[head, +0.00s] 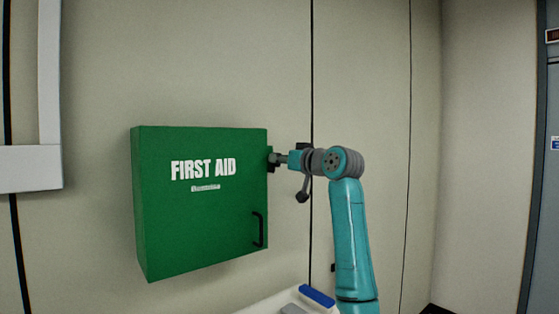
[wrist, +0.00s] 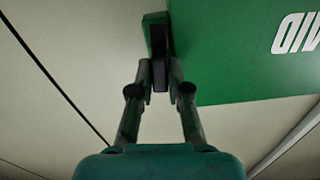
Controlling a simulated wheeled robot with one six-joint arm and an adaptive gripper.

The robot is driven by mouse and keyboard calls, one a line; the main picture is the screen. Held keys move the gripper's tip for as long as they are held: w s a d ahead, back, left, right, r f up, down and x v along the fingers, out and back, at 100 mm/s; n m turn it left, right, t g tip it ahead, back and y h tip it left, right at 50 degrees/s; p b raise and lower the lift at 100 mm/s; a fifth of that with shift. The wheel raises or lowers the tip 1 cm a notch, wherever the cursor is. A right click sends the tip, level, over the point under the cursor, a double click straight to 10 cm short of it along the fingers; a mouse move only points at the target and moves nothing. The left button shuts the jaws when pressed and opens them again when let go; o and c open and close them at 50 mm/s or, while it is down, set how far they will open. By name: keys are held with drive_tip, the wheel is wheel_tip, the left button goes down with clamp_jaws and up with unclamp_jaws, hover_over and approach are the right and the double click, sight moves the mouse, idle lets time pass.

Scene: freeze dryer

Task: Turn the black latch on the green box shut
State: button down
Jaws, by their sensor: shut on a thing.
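The green first aid box (head: 200,220) hangs on the wall, its front door flat with a black handle (head: 259,230) at the lower right. Its green front also fills the upper right of the wrist view (wrist: 235,60). The black latch (wrist: 161,42) is at the box's side edge in the wrist view, pointing down between my fingers. My gripper (head: 275,159) is at the right side of the box in the head view. In the wrist view my gripper (wrist: 160,80) is shut on the latch's lower end. In the head view the gripper mostly hides the latch.
A white surface with a blue item (head: 317,296) and a grey item lies below and right of the box. The wall (head: 370,80) right of the box is bare panels with dark seams. A white framed fixture (head: 30,165) is at the far left.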

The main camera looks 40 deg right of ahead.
drive_tip(key=shift+d+f+m, duration=0.1)
drive_tip(key=shift+f+m, duration=0.05)
drive_tip(key=shift+m, duration=4)
drive_tip(key=shift+d+f+m, duration=0.1)
drive_tip(key=shift+m, duration=4.05)
drive_tip(key=c, duration=1.1)
unclamp_jaws()
drive_tip(key=s, duration=1.2)
drive_tip(key=shift+d, duration=0.2)
